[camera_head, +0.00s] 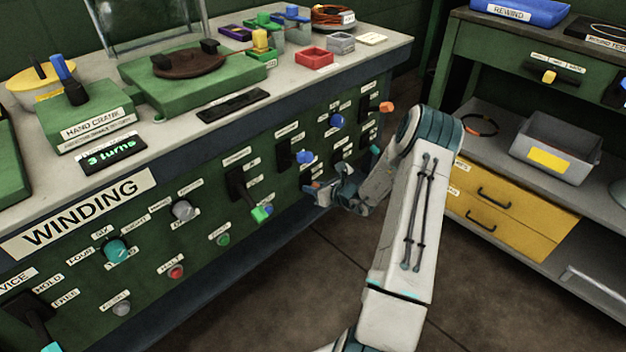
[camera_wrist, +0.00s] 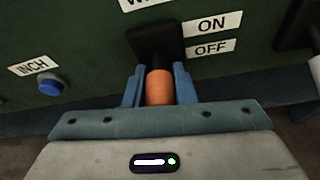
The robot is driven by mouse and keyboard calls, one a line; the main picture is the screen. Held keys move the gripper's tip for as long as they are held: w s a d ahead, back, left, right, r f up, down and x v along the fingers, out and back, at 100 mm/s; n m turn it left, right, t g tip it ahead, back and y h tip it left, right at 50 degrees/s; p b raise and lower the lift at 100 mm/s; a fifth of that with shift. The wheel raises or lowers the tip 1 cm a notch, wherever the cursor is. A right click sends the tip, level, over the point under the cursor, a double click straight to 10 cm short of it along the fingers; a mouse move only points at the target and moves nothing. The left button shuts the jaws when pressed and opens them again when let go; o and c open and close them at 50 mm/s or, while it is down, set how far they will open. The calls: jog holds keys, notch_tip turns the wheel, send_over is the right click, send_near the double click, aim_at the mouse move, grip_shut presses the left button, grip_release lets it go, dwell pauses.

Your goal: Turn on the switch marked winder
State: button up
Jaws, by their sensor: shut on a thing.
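In the wrist view, a lever switch with an orange sleeve (camera_wrist: 159,90) juts from a black plate (camera_wrist: 155,42) on the green panel. An ON label (camera_wrist: 212,24) sits above an OFF label (camera_wrist: 214,47) at its right. The sleeve points down, lower than the OFF label. A label above the plate (camera_wrist: 145,3) is cut off after its first letter, which looks like W. My gripper (camera_wrist: 160,84) is shut on the orange sleeve, one blue-grey finger on each side. In the head view, my gripper (camera_head: 330,191) is low on the bench front and hides most of the switch.
A blue button (camera_wrist: 50,86) marked INCH (camera_wrist: 33,66) is left of the switch. A dark part (camera_wrist: 304,25) stands close on the right. In the head view, a green-tipped lever (camera_head: 261,213) is to the left, and an orange-tipped one (camera_head: 386,107) is farther right. Open floor lies in front.

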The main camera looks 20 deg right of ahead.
jog(key=g+p, duration=0.1)
jog(key=p, duration=0.1)
jog(key=r+g+h+p, duration=0.1)
jog(key=g, duration=0.1)
jog(key=shift+r+p, duration=0.1)
jog(key=shift+p, duration=0.25)
jog(key=shift+g+p, duration=0.3)
jog(key=shift+p, duration=0.05)
jog(key=o, duration=1)
jog(key=p+v, duration=0.2)
jog(key=v, duration=1.1)
jog(key=shift+s+r, duration=0.25)
jog(key=shift+s, duration=0.05)
